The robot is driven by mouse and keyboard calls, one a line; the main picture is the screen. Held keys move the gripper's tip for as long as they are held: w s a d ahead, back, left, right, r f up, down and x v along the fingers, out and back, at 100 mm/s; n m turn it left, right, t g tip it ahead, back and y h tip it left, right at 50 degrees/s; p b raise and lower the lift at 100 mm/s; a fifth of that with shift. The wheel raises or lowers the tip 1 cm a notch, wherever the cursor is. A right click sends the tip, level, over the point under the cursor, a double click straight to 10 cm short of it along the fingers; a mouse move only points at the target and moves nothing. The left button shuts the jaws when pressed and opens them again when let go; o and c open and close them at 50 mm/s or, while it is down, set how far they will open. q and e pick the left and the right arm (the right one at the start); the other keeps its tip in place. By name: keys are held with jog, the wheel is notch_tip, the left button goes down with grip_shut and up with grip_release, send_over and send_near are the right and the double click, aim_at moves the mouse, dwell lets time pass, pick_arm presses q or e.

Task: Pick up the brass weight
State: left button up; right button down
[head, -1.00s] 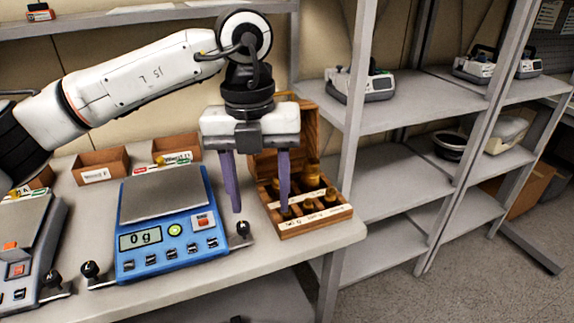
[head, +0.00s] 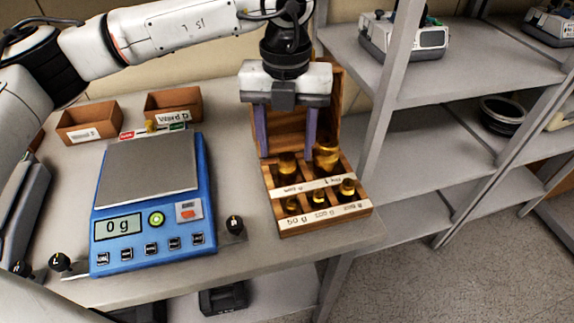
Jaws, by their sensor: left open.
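Several brass weights sit in a wooden weight box (head: 300,228) at the right of the table, in two rows. A large brass weight (head: 326,157) stands at the back right of the box, and another (head: 287,166) at the back left. Smaller ones, such as one brass weight (head: 347,187), are in the front row. My left gripper (head: 286,150) points down over the back of the box with its purple fingers apart. The fingers hold nothing. One finger overlaps the view near the large back right weight; whether they touch I cannot tell. My right gripper is not in view.
A blue scale (head: 155,245) reading 0 g stands left of the box. Two small labelled cardboard bins (head: 90,125) are at the back. A shelf rack (head: 440,110) with pumps stands right of the table. Bare table lies between scale and box.

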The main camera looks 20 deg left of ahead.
aim_at(287, 156)
pick_arm(q)
jog(key=shift+f, duration=1.95)
jog(key=shift+w, duration=0.1)
grip_shut()
jog(key=shift+r, duration=0.1)
